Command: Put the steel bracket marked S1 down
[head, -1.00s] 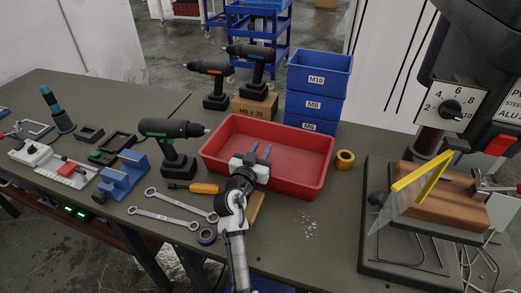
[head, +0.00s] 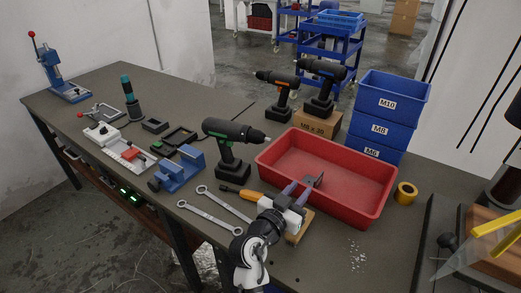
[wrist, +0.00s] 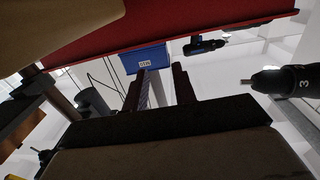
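A green-marked drill (head: 230,145) stands left of the tray. An orange-handled screwdriver (head: 245,194) and two wrenches (head: 210,213) lie left of my gripper. Blue bins (head: 385,115) stand behind the tray, yellow tape (head: 405,193) to its right.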

